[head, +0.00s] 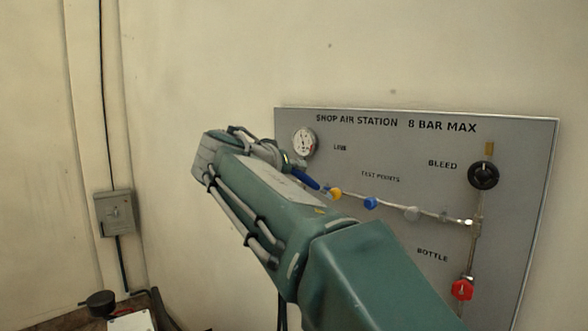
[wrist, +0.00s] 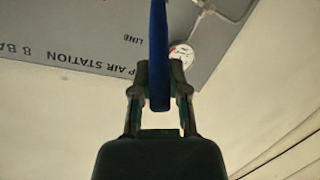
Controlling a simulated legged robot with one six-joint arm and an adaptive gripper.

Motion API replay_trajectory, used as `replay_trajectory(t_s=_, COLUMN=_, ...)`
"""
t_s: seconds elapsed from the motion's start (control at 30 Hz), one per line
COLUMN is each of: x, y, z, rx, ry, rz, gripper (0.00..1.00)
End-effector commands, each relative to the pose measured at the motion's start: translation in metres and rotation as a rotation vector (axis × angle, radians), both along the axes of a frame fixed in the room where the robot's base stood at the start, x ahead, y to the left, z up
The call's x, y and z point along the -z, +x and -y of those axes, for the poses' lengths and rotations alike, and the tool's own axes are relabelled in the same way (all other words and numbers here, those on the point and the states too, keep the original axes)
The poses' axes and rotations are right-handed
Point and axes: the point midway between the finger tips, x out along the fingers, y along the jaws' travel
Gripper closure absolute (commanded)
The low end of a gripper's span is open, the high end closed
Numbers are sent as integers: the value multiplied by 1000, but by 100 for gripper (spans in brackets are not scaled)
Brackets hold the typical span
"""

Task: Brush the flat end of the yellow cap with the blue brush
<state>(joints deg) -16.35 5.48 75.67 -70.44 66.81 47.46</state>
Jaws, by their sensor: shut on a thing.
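The yellow cap (head: 335,194) is on the test-point line of the grey panel, left of a blue cap (head: 370,203). The blue brush (head: 305,179) slants down and right from my gripper (head: 288,162), its far end close to the yellow cap. I cannot tell whether they touch. In the wrist view, my gripper (wrist: 160,82) is shut on the blue brush (wrist: 159,50), which runs between the two fingers and out past the top edge. The yellow cap does not show in the wrist view. My arm hides part of the gripper in the head view.
The grey panel (head: 400,150) carries a gauge (head: 304,142), a grey cap (head: 412,213), a black bleed knob (head: 483,175) and a red bottle knob (head: 462,289). A grey switch box (head: 116,213) is on the left wall. The gauge also shows in the wrist view (wrist: 182,54).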

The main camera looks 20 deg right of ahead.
Motion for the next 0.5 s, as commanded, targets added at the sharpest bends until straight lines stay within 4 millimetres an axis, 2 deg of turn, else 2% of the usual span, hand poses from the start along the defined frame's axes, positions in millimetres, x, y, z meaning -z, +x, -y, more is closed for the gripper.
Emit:
replay_trajectory(t_s=0.17, x=0, y=-7, z=5, rx=0, ry=1, rz=1, gripper=100)
replay_trajectory(t_s=0.5, x=0, y=3, z=1, rx=0, ry=1, rz=1, gripper=100)
